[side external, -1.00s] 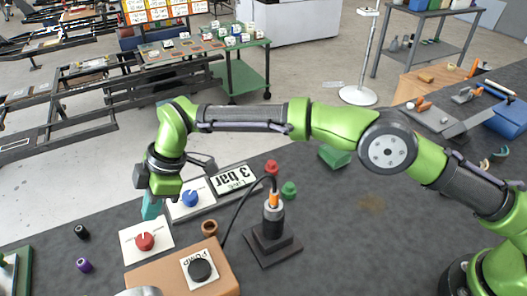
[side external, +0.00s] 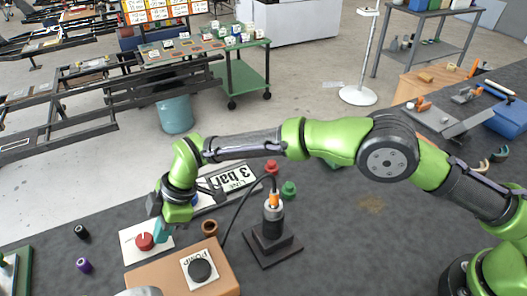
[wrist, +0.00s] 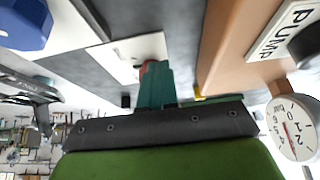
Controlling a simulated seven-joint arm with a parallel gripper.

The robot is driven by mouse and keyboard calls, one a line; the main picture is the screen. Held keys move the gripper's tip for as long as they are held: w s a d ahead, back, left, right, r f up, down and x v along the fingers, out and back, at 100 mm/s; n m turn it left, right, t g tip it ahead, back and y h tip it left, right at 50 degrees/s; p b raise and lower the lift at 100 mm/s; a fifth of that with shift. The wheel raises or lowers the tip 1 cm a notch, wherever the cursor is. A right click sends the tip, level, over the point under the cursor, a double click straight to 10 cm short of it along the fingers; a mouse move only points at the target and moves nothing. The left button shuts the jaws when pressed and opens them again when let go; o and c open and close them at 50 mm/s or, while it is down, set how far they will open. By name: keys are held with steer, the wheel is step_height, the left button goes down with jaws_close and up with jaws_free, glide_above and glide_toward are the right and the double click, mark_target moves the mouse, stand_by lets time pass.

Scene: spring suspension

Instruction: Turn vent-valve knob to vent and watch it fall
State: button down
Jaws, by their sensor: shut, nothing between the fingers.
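A red knob (side external: 144,242) sits on a white plate (side external: 129,234) at the table's front left; it is the likely vent-valve knob, but no label is readable. My gripper (side external: 161,234) is shut and empty, its teal fingers low, just right of the red knob. In the wrist view the teal fingers (wrist: 154,88) partly cover the red knob (wrist: 148,66); I cannot tell whether they touch it. A blue knob (wrist: 18,22) shows large at the wrist view's upper left. In the side view my wrist mostly hides it.
A tan box with a black PUMP knob (side external: 200,270) stands in front. A round gauge (wrist: 293,128) shows in the wrist view. A black stand with a cable (side external: 272,240) is right; a brown ring (side external: 209,228) lies between.

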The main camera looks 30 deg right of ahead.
steer(key=shift+f, duration=0.45)
steer(key=shift+w+d, duration=0.1)
steer(key=shift+w, duration=0.05)
stand_by(0.3)
steer(key=shift+w+d+f, duration=0.1)
steer(key=shift+w, duration=1.05)
steer(key=shift+w+a+r, duration=0.1)
steer(key=shift+a+r, duration=0.1)
steer(key=shift+r, duration=0.1)
